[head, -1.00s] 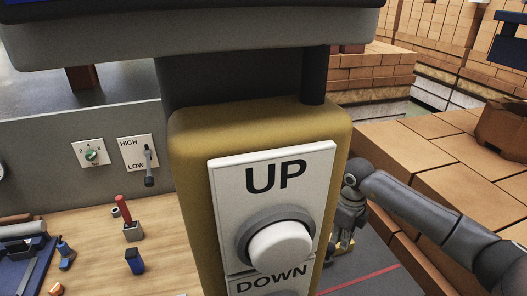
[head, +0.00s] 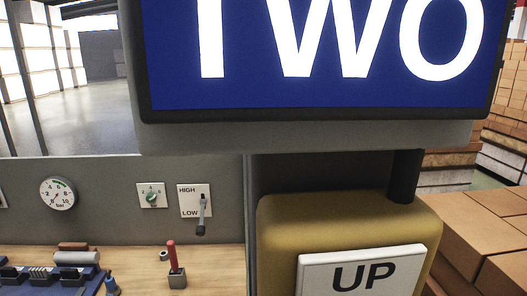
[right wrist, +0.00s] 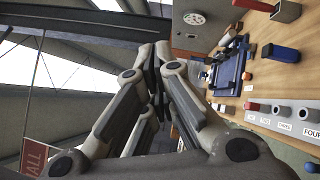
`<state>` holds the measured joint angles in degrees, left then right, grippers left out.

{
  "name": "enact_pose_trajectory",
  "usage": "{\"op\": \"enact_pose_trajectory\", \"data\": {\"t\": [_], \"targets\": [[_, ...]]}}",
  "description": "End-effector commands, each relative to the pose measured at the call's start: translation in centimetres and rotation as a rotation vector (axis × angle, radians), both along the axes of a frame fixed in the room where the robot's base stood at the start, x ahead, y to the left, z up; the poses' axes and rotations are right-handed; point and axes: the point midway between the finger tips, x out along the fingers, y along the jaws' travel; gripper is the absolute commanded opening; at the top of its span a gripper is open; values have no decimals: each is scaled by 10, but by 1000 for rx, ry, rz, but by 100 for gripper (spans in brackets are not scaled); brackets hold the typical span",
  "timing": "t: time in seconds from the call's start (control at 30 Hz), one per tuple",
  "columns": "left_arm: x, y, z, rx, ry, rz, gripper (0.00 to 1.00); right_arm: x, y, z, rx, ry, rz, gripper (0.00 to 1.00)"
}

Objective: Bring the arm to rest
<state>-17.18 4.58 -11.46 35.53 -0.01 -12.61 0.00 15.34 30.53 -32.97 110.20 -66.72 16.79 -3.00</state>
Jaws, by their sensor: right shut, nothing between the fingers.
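My right gripper (right wrist: 154,62) shows in the right wrist view, its fingers together with nothing between them. Beyond it, the roof fills the left of that view and the workbench the right. Neither of my arms shows in the head view now, and my left gripper is in no view.
In the head view a yellow post (head: 275,230) bears a white UP plate (head: 320,275) below a large blue sign (head: 300,95). A lever plate (head: 186,207), a small dial plate (head: 145,187) and a gauge (head: 57,193) are on the grey wall. Stacked bricks (head: 480,235) stand at right.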

Motion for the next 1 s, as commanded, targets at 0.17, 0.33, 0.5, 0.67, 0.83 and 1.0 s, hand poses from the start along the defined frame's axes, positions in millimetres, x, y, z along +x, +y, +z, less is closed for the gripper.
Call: {"op": "enact_pose_trajectory", "data": {"t": [0.17,0.33,0.5,0.67,0.83,1.0], "targets": [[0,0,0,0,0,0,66,12,-40,17,318,179,-228,0],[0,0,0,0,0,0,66,18,-93,-1,576,397,-462,0],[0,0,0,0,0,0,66,6,-144,-47,786,653,-702,0],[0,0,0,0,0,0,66,-28,-180,-106,932,924,-929,0],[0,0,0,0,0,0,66,-88,-199,-169,1029,1233,-1159,0],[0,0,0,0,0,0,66,-159,-201,-213,1057,1524,-1349,0]]}}
